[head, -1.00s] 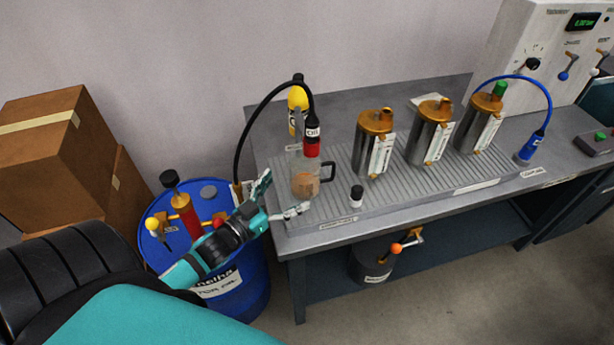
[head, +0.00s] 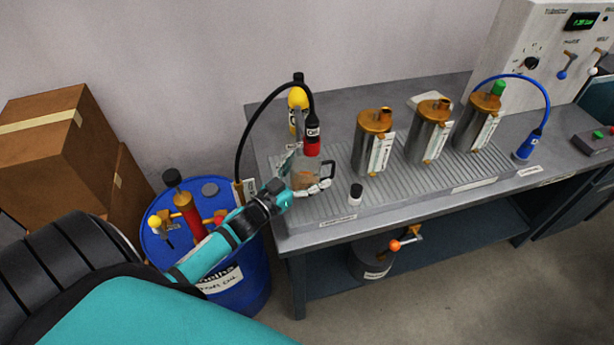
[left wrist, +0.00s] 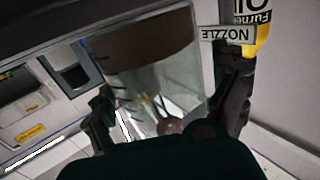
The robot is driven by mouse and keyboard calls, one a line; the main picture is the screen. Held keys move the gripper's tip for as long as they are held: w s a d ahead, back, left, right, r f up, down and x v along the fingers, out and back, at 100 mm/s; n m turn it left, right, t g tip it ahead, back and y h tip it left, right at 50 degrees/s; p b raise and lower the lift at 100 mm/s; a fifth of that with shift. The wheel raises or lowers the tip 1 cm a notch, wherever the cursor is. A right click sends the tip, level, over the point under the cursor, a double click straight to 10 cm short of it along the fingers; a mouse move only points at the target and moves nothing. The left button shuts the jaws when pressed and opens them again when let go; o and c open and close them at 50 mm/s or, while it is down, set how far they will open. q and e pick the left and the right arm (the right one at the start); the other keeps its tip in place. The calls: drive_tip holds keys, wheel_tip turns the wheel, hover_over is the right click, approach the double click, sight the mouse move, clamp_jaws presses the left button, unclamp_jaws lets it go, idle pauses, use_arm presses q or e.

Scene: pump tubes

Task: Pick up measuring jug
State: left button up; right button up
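The clear measuring jug (head: 306,171) stands on the ribbed bench top at the left end, with its dark handle to the right and something brown showing inside. My left gripper (head: 312,166) reaches in from the left with its fingers spread on either side of the jug, one behind and one across its front. In the left wrist view the clear jug (left wrist: 160,85) fills the space between the dark fingers (left wrist: 168,105). Whether the fingers touch its wall is unclear. My right gripper is not in view.
A black hose with a red nozzle (head: 312,146) hangs right at the jug. A yellow bottle (head: 297,99) stands behind. A blue drum (head: 245,285) is beside the bench.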

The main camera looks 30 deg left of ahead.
use_arm(q)
drive_tip(key=c, duration=1)
drive_tip(key=shift+r, duration=0.15)
